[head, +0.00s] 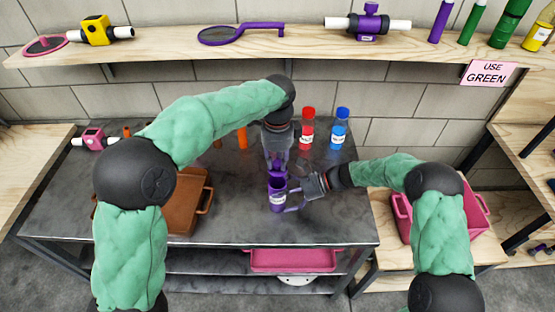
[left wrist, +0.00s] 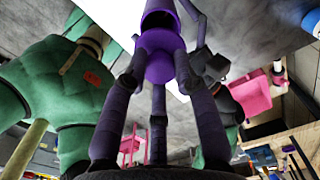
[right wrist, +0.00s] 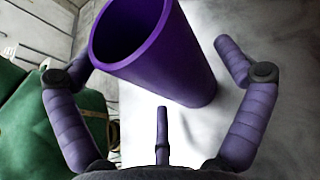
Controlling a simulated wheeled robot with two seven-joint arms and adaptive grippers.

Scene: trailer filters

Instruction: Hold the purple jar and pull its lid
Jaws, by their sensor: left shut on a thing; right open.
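The purple jar (head: 277,199) with a white label stands upright on the grey metal table. In the right wrist view the jar (right wrist: 175,60) shows an open, lidless mouth. My left gripper (head: 277,163) is above the jar, pointing down. In the left wrist view its purple fingers are shut on the rounded purple lid (left wrist: 160,62), which appears apart from the jar's mouth. My right gripper (head: 289,198) is at the jar's right side, open, with its fingers spread to either side of the jar. Whether any finger touches the jar I cannot tell.
A red bottle (head: 307,130) and a blue bottle (head: 340,130) stand behind, to the right. A brown tray (head: 186,219) is on the table at left, partly behind my left arm. A pink crate (head: 402,215) stands at right. A shelf (head: 250,45) runs along the wall.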

